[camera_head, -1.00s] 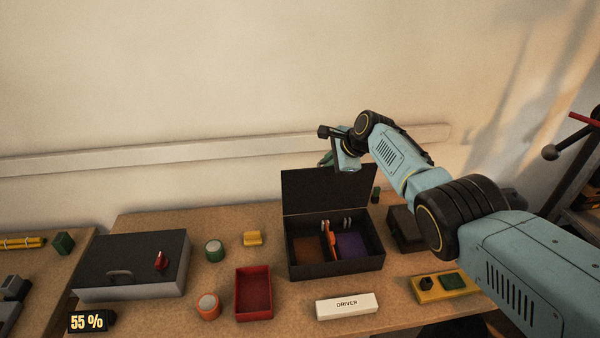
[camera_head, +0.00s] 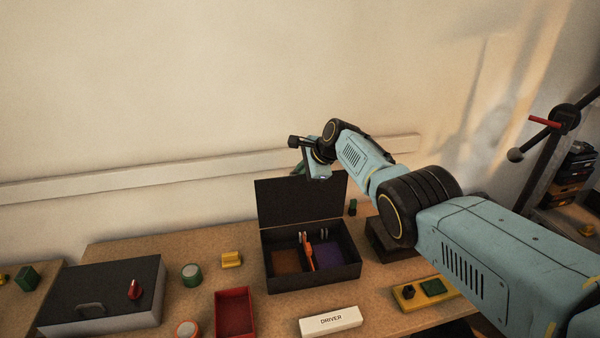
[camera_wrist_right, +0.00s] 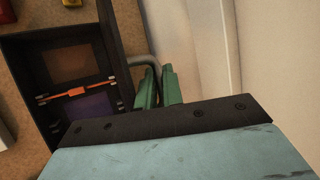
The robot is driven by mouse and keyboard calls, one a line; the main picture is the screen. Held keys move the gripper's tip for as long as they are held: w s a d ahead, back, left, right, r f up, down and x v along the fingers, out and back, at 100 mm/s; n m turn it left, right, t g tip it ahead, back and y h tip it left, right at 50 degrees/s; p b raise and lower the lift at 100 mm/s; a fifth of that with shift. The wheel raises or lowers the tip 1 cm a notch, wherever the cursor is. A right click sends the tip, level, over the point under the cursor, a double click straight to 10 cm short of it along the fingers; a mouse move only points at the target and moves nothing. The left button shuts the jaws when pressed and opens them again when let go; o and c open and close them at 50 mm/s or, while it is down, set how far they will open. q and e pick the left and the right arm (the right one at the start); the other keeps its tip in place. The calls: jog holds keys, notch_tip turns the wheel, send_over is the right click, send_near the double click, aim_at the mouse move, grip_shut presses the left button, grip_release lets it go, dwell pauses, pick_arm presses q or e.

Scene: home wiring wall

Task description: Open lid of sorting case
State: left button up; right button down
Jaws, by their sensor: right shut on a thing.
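The sorting case (camera_head: 312,281) is a dark box on the workbench, with brown and purple compartments and an orange item between them. Its lid (camera_head: 290,203) stands up, roughly upright, at the back of the case. My right gripper (camera_head: 300,168) is at the lid's top edge, partly hidden behind its own wrist. In the right wrist view its green fingers (camera_wrist_right: 158,88) are shut on the lid's grey curved handle (camera_wrist_right: 144,61), and the case's open inside (camera_wrist_right: 80,65) shows to the left. My left gripper is not in view.
A grey case with a black top (camera_head: 105,288) stands at the left. A red tray (camera_head: 235,313), a white DRIVER block (camera_head: 330,321) and a yellow holder (camera_head: 428,292) lie in front. A dark box (camera_head: 385,240) is right of the case. A wall rail (camera_head: 150,175) runs behind.

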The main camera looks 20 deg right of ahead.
jog(key=c, duration=1.8)
grip_release()
jog(key=shift+s+f, duration=0.15)
jog(key=shift+f, duration=0.25)
jog(key=shift+c, duration=0.2)
jog(key=shift+d, duration=0.1)
jog(key=shift+s+r+p, duration=0.15)
jog(key=shift+r+p, duration=0.2)
jog(key=shift+p, duration=0.25)
jog(key=p+v, duration=0.4)
jog(key=v, duration=0.9)
jog(key=shift+r, duration=0.2)
